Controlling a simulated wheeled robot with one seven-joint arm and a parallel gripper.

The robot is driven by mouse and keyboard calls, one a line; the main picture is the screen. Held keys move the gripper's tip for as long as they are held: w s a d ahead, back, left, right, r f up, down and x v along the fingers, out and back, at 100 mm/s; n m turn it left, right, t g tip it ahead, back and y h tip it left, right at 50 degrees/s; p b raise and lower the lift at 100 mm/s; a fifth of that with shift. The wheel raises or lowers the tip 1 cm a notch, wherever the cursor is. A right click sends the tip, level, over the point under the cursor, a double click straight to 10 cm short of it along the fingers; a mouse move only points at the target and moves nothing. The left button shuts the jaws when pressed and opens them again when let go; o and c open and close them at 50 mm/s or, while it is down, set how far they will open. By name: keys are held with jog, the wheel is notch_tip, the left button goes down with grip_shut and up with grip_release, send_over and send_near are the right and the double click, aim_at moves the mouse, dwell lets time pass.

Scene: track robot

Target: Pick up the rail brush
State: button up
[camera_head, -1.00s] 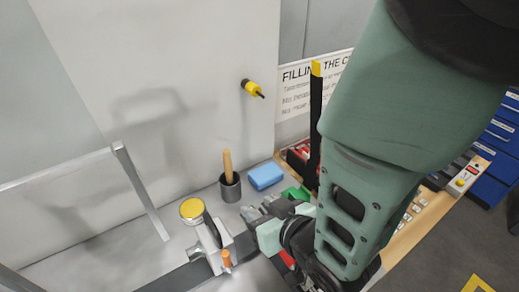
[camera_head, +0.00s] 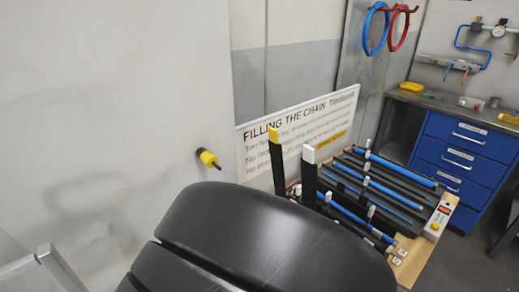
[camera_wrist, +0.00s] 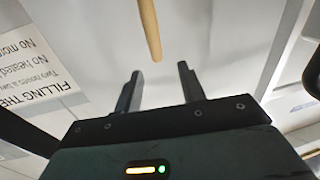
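A wooden handle (camera_wrist: 149,28), which looks like the rail brush's, comes down from the top edge of the wrist view. Its rounded end lies just beyond my fingertips, about midway between them. Its other end is out of view. My gripper (camera_wrist: 158,68) is open, with nothing between its two dark fingers. I cannot tell the depth between the fingers and the handle. In the head view, the brush and my gripper do not show; my black arm covers the lower middle.
A yellow-and-black knob (camera_head: 207,158) sticks out of the pale wall. A lettered sign (camera_head: 262,150) and a rack of blue and black bars (camera_head: 370,190) stand to the right. Blue drawers (camera_head: 460,160) are farther right. A grey metal frame (camera_head: 50,265) is at lower left.

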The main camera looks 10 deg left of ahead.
jog(key=x, duration=0.8)
jog(key=shift+w, duration=0.25)
grip_shut()
